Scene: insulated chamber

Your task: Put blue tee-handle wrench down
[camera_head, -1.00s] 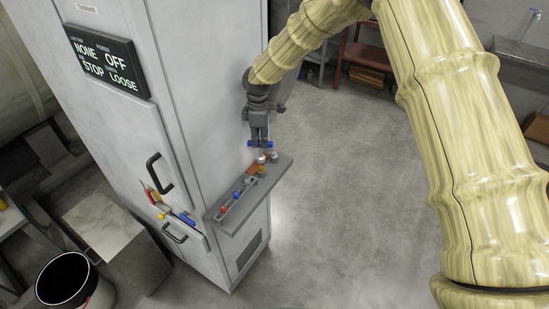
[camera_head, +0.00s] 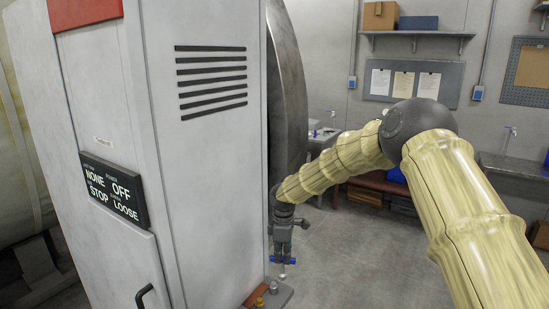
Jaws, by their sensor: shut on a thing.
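My gripper (camera_head: 282,257) hangs pointing down beside the cabinet's right-hand side, shut on the blue tee-handle wrench (camera_head: 291,261). The wrench's blue crossbar shows at both sides of the fingers, and a short pale shaft points down below it. The rest of the shelf is cut off by the bottom edge of the picture.
The tall grey cabinet (camera_head: 215,150) fills the left, with a dark status panel (camera_head: 112,188) reading NONE, OFF, STOP, LOOSE. A yellow-topped item (camera_head: 260,302) and a pale-topped one (camera_head: 273,287) stand on the shelf. Open floor (camera_head: 370,260) lies to the right.

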